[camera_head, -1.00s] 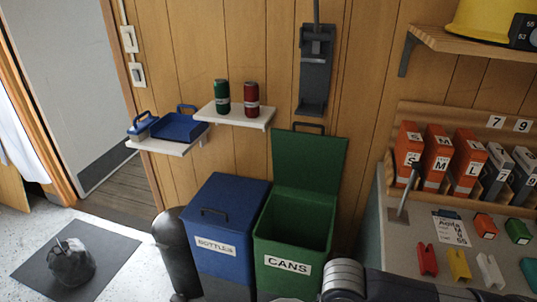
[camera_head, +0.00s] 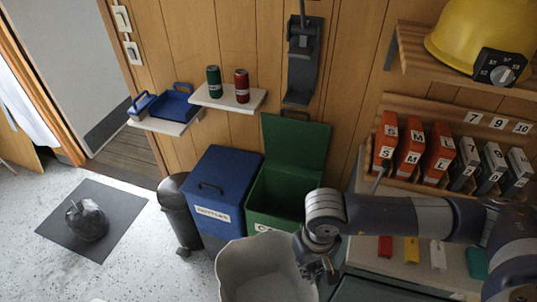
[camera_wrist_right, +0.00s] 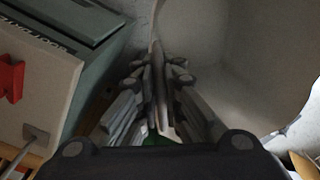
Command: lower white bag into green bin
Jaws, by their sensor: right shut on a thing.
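The white bag (camera_head: 258,272) hangs open at the bottom centre of the head view, in front of the blue and green bins. My right gripper (camera_head: 322,268) is shut on the bag's right rim. In the right wrist view the fingers (camera_wrist_right: 157,85) pinch the thin rim, and the bag's pale wall (camera_wrist_right: 235,55) fills the right side. The green bin (camera_head: 281,190) stands behind the bag with its lid raised against the wall. The bag and my arm hide part of its front and label. My left gripper is not in view.
A closed blue bin (camera_head: 226,180) stands left of the green one, with a dark pedal bin (camera_head: 180,210) beside it. A dark bag (camera_head: 87,220) lies on a floor mat (camera_head: 118,203). A shelf with two cans (camera_head: 228,98) is above. A counter with boxes (camera_head: 440,155) is right.

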